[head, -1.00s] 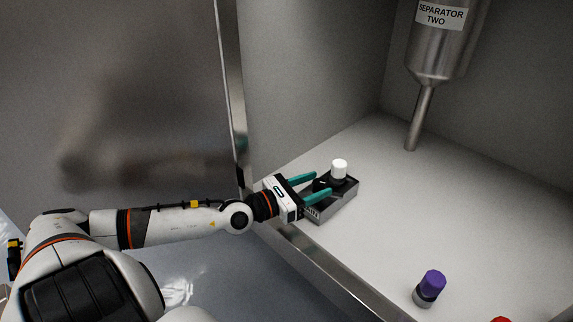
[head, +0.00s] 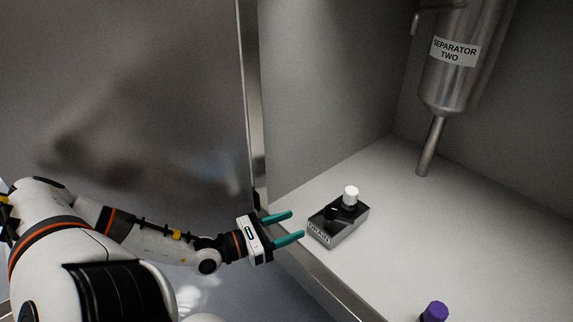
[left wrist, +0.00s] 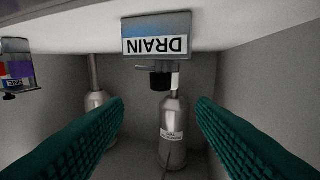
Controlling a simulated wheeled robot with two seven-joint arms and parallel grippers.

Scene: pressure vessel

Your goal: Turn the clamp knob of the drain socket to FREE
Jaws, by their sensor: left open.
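The drain socket (head: 350,228) is a grey block with a dark top on the pale shelf, near its front edge. A black knob (head: 334,213) sits on its top, beside an upright white-topped cylinder (head: 351,194). My left gripper (head: 297,225) is open and empty, just left of the block and apart from it, its teal fingers pointing at it. In the left wrist view, the picture is upside down; the block's DRAIN label (left wrist: 157,38) and the black knob (left wrist: 160,82) show between the fingers. The knob's setting is not readable. My right gripper is not in view.
A steel vessel (head: 452,82) labelled SEPARATOR TWO hangs at the back, its pipe reaching down toward the shelf. A purple cap (head: 434,311) stands at the bottom right. A metal post (head: 252,100) and the shelf's front edge are close to my left gripper.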

